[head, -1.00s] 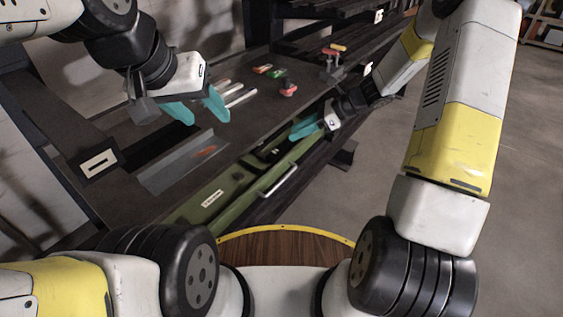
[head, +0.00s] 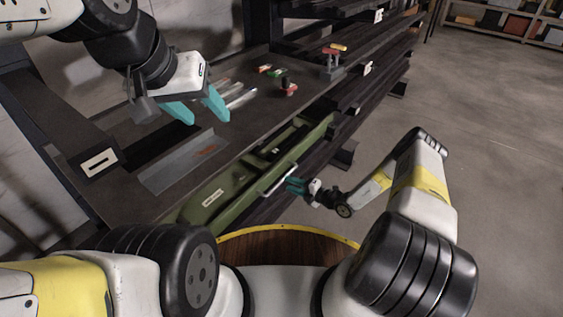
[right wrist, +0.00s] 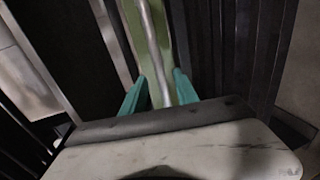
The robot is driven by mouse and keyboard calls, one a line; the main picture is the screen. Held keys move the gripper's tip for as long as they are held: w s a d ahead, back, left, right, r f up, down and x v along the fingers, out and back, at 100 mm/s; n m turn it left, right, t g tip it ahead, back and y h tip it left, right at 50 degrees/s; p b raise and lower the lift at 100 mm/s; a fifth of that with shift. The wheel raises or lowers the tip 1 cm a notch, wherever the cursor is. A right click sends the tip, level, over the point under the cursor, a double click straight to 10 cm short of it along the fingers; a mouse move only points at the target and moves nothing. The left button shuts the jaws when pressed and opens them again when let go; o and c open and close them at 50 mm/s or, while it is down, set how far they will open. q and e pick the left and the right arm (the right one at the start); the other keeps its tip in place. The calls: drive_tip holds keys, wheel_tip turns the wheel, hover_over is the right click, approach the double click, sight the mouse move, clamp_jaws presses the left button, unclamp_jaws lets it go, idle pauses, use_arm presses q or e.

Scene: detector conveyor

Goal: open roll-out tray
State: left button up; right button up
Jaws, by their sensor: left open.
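The roll-out tray (head: 225,190) is long and green, set under the dark worktop, and its front also shows in the right wrist view (right wrist: 134,28). Its silver bar handle (head: 276,181) runs along the front. My right gripper (head: 292,185) is at the near right end of the handle. In the right wrist view the handle (right wrist: 154,50) passes between the two teal fingers (right wrist: 160,92), which stand apart on either side of it. I cannot tell whether they touch it. My left gripper (head: 198,112) is open and empty above the worktop.
Dark shelves stand behind. The grey floor (head: 480,150) to the right is clear.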

sight(281, 181)
drive_tip(key=shift+x, duration=2.75)
clamp_jaws()
drive_tip(key=shift+s, duration=0.1)
